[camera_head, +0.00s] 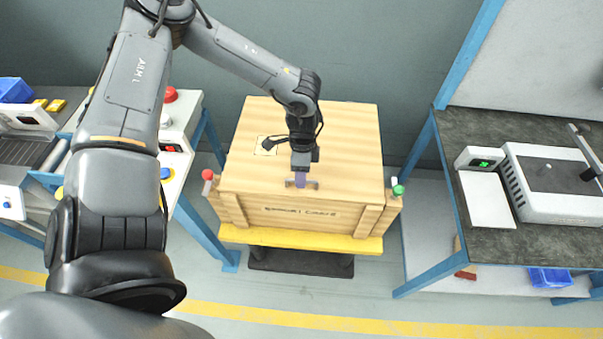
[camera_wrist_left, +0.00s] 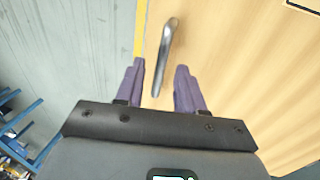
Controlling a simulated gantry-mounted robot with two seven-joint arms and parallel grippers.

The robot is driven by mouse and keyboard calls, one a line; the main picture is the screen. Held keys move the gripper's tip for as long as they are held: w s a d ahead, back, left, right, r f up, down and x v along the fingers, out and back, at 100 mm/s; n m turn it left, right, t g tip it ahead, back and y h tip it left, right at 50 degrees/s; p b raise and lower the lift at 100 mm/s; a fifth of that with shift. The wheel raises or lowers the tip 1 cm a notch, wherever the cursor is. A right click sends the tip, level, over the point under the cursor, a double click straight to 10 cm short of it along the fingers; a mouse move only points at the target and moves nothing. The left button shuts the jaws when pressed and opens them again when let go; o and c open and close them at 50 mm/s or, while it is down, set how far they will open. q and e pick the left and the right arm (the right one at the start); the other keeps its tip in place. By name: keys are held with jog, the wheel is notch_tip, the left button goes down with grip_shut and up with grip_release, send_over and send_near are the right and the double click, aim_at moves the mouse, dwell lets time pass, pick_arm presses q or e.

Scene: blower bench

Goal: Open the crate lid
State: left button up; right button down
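The wooden crate (camera_head: 280,215) stands on a yellow-topped stand, with its pale wooden lid (camera_head: 350,130) lying flat and shut on top. A silver bar handle (camera_wrist_left: 166,50) is on the lid near its front edge. My left gripper (camera_head: 301,183) points down over this front edge, at the handle. In the left wrist view its two purple fingers (camera_wrist_left: 160,72) are apart, one on each side of the handle's near end. I cannot tell whether they touch it. My right gripper is in neither view.
Red-topped (camera_head: 207,175) and green-topped (camera_head: 398,190) posts stand at the crate's front corners. A bench with a white device (camera_head: 555,180) is on the right. A workstation with a red button (camera_head: 170,95) is on the left. The floor in front is clear.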

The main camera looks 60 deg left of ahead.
pick_arm(q)
grip_shut()
dwell(0.4)
